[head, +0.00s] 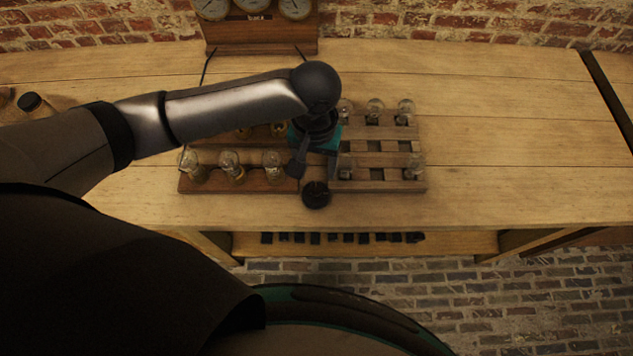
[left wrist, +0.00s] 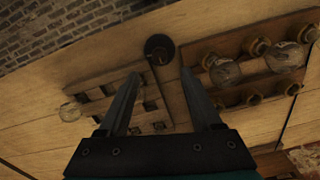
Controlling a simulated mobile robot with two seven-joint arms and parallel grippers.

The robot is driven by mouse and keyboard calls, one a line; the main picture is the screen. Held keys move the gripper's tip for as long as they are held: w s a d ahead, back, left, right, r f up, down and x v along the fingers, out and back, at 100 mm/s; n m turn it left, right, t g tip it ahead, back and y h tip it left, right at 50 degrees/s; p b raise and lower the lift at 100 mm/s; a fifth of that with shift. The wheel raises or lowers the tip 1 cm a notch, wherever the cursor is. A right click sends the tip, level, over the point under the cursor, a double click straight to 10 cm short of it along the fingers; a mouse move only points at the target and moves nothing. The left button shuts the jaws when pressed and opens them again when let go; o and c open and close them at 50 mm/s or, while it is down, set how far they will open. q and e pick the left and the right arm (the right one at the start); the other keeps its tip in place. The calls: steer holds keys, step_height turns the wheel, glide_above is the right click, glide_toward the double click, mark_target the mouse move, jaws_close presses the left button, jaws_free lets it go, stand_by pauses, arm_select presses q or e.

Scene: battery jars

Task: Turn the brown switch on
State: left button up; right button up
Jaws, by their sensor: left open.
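A round, dark switch (head: 316,195) sits at the front of the table, between the two wooden racks. It also shows in the left wrist view (left wrist: 159,49), just beyond my fingertips, with a small lighter mark on its face. Whether it is on or off I cannot tell. My left gripper (head: 315,171) is open and empty, reaching down over the gap between the racks. In the left wrist view its two fingers (left wrist: 160,74) are spread on either side of the line to the switch, apart from it. My right gripper is in neither view.
The left rack (head: 215,187) and right rack (head: 378,186) hold glass jars or bulbs close beside the gripper. A wooden panel with dials (head: 262,38) stands behind, with wires running down. A shelf with several dark items (head: 340,238) lies below. The table's right side is clear.

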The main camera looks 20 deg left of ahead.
mark_target(315, 187)
arm_select(q)
step_height(315, 187, down, 9)
steer(key=shift+r+b, duration=0.1)
steer(key=shift+b, duration=0.8)
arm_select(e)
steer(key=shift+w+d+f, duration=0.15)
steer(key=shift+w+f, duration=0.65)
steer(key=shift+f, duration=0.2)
arm_select(q)
jaws_close()
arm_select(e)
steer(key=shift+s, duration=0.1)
